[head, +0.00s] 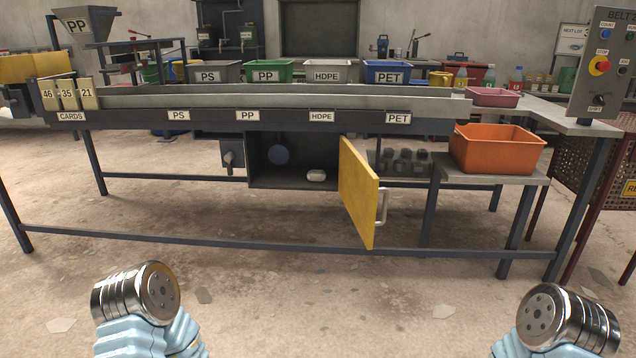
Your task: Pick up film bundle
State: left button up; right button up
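A small whitish bundle (316,175), which looks like the film bundle, lies on the floor of the open dark cabinet (262,182) under the sorting table. It is small in the picture, so its detail is hard to make out. The cabinet's yellow door (357,193) stands swung open toward me, to the right of the bundle. Only silver joints and pale blue sleeves of my two arms show at the bottom left and bottom right. Neither gripper's fingers show, and both arms are well short of the cabinet.
A low rail (300,247) runs across the table's front legs, before the cabinet. An orange bin (497,149) stands on a low side stand at right. Labelled bins, such as the green PP bin (268,69), line the table's back.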

aim_at(317, 176)
jog(key=i+l+u, duration=0.15)
jog(key=l+u, duration=0.15)
jog(key=i+l+u, duration=0.15)
jog(key=l+u, duration=0.15)
jog(key=l, duration=0.2)
jog(key=l+u, duration=0.3)
jog(key=i+l, duration=0.1)
jog(key=l, duration=0.45)
jog(key=l+u, duration=0.1)
jog(key=l, duration=0.4)
jog(key=i+l, duration=0.15)
jog(key=l, duration=0.4)
jog(key=i+j, duration=0.1)
jog(key=i, duration=0.95)
